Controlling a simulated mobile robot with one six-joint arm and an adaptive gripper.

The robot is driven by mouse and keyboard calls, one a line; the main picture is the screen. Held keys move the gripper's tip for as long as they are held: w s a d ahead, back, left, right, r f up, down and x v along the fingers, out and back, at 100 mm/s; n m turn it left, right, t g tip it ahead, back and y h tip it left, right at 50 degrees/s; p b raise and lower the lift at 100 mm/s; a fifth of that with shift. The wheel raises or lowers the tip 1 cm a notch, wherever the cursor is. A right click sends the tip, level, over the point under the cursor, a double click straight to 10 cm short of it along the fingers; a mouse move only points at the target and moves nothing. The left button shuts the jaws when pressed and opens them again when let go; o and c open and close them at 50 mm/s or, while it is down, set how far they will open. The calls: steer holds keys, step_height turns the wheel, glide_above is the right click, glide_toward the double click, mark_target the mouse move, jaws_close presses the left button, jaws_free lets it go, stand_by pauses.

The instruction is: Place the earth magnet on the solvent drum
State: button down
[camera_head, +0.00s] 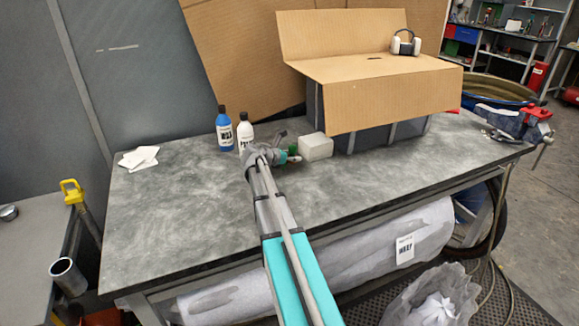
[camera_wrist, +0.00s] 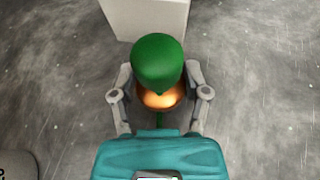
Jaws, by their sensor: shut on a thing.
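The earth magnet, seen as a green rounded cap over a copper-coloured body (camera_wrist: 158,62), sits between the two fingers of my gripper (camera_wrist: 158,88) in the wrist view. My gripper is shut on it, with a finger on each side of the copper part. In the head view a bit of its green (camera_head: 293,149) shows at my gripper (camera_head: 284,156), low over the grey workbench. I cannot tell whether it touches the bench top. A large round drum with an olive top (camera_head: 499,91), likely the solvent drum, stands beyond the bench's right end, partly hidden by the vise.
A white block (camera_head: 316,147) is just beyond the magnet. A blue bottle (camera_head: 224,132) and a white bottle (camera_head: 244,134) stand left of my gripper. A cardboard-covered box (camera_head: 375,90) with headphones on top and a vise (camera_head: 515,120) are to the right. The bench front is clear.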

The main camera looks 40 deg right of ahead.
steer(key=shift+f+b, duration=0.85)
steer(key=shift+f, duration=0.35)
steer(key=shift+c, duration=0.4)
jaws_free()
steer(key=shift+r, duration=0.15)
steer(key=p+v, duration=0.4)
steer(key=v, duration=0.6)
steer(key=shift+a+r, duration=0.15)
steer(key=shift+p+v, duration=0.3)
steer(key=shift+v, duration=0.55)
